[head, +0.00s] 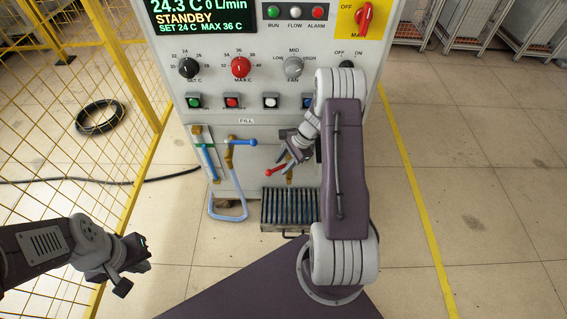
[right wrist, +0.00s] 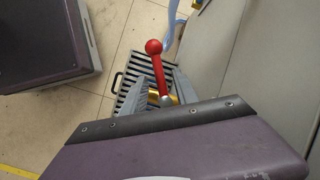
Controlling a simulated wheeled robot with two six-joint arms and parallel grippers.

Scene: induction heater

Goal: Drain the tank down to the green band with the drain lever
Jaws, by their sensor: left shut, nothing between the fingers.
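The drain lever is red with a ball knob (right wrist: 153,46); in the head view it shows low on the cabinet front (head: 275,170), pointing left. My right gripper (head: 286,158) is at this lever. In the right wrist view its fingers (right wrist: 162,88) stand apart on either side of the lever's lower part, and contact cannot be told. The sight tube (head: 209,160) at the cabinet's left holds blue liquid. A green band (head: 205,145) crosses it near the top of the visible blue; the exact level is too small to read. My left gripper (head: 138,250) is shut and empty, far from the cabinet.
A blue fill lever (head: 243,142) sits left of the red lever under the FILL label. A slatted drain box (head: 289,208) stands below on the floor. A blue hose (head: 229,217) loops beside it. A yellow mesh fence (head: 134,200) runs along the left.

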